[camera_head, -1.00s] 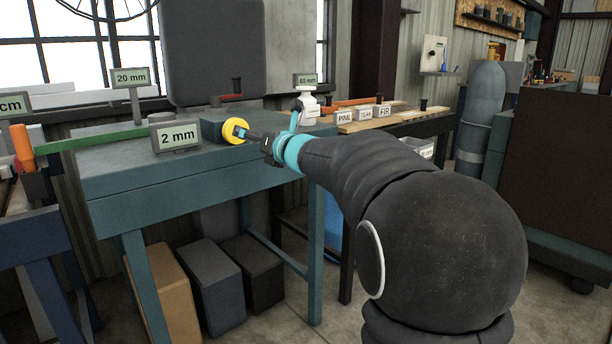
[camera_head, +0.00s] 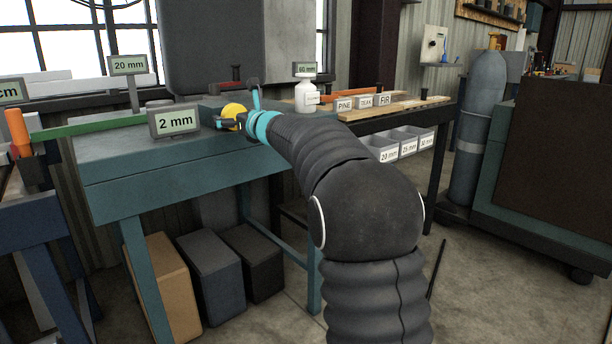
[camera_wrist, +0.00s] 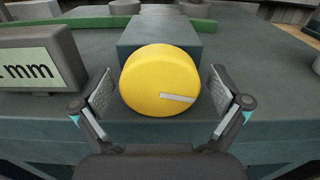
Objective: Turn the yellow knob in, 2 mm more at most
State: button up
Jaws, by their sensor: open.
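The yellow knob (camera_wrist: 160,75) is a round disc with a pale line mark that points to the right and slightly down in the wrist view. It sits on the front of a teal block (camera_wrist: 160,32) on the bench. In the head view the knob (camera_head: 235,111) is partly hidden by my gripper (camera_head: 232,122). In the wrist view my gripper (camera_wrist: 160,98) is open, one finger on each side of the knob, with a gap at both sides. A sign reading "2 mm" (camera_head: 175,121) stands left of the knob; its right part shows in the wrist view (camera_wrist: 35,65).
The teal bench (camera_head: 150,175) has free top around the block. A green bar (camera_head: 90,129) lies behind the "2 mm" sign. A "20 mm" sign (camera_head: 128,66) stands at the back. A white bottle (camera_head: 306,97) stands to the right, before a "60 mm" sign (camera_head: 305,69).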

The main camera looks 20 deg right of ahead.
jog(key=shift+n, duration=1.1)
jog(key=s+d+m+h, duration=0.35)
jog(key=s+m, duration=0.35)
jog(key=s, duration=0.3)
jog(key=s+d+m+h, duration=0.35)
jog(key=s+m, duration=0.25)
jog(key=s, duration=0.4)
jog(key=s+f+m+g+h, duration=0.1)
jog(key=s+f+m, duration=0.1)
jog(key=s+m, duration=0.3)
jog(key=s+d+f+m+g+h, duration=0.1)
jog(key=s+f+m+g, duration=0.1)
jog(key=s+m, duration=0.3)
jog(key=shift+f+m+p, duration=0.4)
jog(key=shift+f+m, duration=0.35)
jog(key=shift+m, duration=0.95)
jog(key=shift+d, duration=0.1)
